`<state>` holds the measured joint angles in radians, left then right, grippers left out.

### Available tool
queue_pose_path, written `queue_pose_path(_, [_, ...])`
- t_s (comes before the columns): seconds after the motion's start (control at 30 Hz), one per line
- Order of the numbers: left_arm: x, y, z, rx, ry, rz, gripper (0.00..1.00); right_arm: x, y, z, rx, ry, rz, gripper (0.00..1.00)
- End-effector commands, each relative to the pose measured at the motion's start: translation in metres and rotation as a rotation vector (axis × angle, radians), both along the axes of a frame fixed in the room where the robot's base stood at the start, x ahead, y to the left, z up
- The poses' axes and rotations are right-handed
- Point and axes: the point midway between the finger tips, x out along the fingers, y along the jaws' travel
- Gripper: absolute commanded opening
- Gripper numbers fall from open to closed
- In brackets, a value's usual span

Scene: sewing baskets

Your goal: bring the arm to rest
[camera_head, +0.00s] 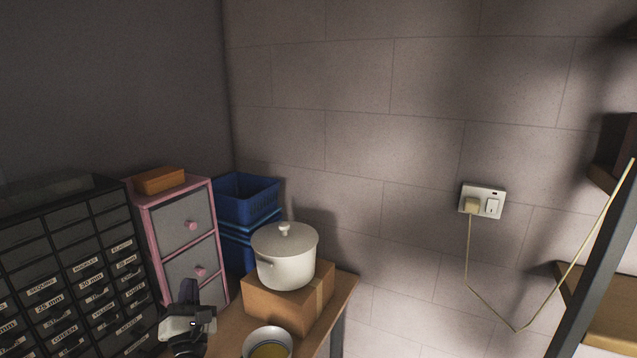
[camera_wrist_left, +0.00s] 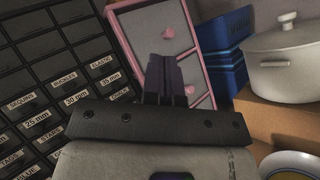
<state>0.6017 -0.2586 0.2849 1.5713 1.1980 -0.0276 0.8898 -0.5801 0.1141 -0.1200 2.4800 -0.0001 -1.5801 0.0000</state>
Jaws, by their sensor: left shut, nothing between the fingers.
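My left gripper (camera_head: 190,291) is low in the head view, in front of the pink-framed drawer unit (camera_head: 148,237). Its fingers are together with nothing between them. In the left wrist view the dark fingers (camera_wrist_left: 165,77) stand upright in front of the pink-framed drawers. My right gripper is in neither view.
A dark labelled drawer cabinet (camera_head: 75,252) stands at left. Blue baskets (camera_head: 247,207) stand at the back. A white lidded pot (camera_head: 286,260) sits on a cardboard box (camera_head: 272,304). A bowl (camera_head: 268,334) is on the wooden table (camera_head: 347,290). A socket (camera_head: 482,201) with a cord is on the wall.

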Motion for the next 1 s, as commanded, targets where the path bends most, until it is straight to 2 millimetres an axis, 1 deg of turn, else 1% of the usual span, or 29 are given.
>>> queue_pose_path(0.03, [-0.003,-0.015,0.013,0.176,0.015,-0.016,0.00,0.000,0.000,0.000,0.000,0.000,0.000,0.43])
queue_pose_path(0.13, [-0.012,-0.049,0.032,0.563,0.043,-0.035,0.00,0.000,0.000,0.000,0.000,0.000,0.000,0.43])
queue_pose_path(0.17, [-0.016,-0.058,0.036,0.678,0.051,-0.037,0.00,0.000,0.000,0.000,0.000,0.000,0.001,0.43])
queue_pose_path(0.2, [-0.021,-0.069,0.040,0.834,0.061,-0.037,0.00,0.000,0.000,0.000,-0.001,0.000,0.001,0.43])
queue_pose_path(0.27, [-0.031,-0.084,0.044,1.068,0.075,-0.033,0.00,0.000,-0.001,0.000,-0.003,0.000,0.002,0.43])
queue_pose_path(0.3, [-0.038,-0.091,0.044,1.221,0.091,-0.030,0.00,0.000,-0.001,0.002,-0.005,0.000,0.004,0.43])
queue_pose_path(0.37, [-0.050,-0.099,0.041,1.448,0.125,-0.032,0.00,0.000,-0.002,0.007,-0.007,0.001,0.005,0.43])
queue_pose_path(0.4, [-0.059,-0.101,0.036,1.595,0.159,-0.040,0.00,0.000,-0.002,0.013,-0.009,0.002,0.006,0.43])
queue_pose_path(0.47, [-0.076,-0.102,0.026,1.811,0.223,-0.061,0.00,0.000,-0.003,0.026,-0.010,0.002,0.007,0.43])
queue_pose_path(0.5, [-0.090,-0.099,0.017,1.947,0.279,-0.087,0.00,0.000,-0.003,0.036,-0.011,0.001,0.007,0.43])
queue_pose_path(0.57, [-0.118,-0.090,0.005,2.140,0.386,-0.150,0.00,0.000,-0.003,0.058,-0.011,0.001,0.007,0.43])
queue_pose_path(0.6, [-0.139,-0.082,-0.002,2.243,0.470,-0.201,0.00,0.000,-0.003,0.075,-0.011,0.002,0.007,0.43])
queue_pose_path(0.67, [-0.169,-0.072,-0.012,2.333,0.582,-0.269,0.00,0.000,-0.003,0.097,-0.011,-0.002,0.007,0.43])
queue_pose_path(0.7, [-0.187,-0.067,-0.015,2.375,0.644,-0.303,0.00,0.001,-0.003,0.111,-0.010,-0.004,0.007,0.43])
queue_pose_path(0.77, [-0.213,-0.060,-0.016,2.425,0.717,-0.337,0.00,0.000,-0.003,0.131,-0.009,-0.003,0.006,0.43])
queue_pose_path(0.8, [-0.229,-0.056,-0.014,2.453,0.751,-0.349,0.00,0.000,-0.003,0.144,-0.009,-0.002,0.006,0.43])
queue_pose_path(0.87, [-0.252,-0.053,-0.012,2.491,0.785,-0.376,0.00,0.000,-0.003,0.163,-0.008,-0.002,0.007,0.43])
queue_pose_path(1.0, [-0.307,-0.055,-0.011,2.556,0.806,-0.514,0.00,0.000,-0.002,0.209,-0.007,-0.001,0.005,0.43])
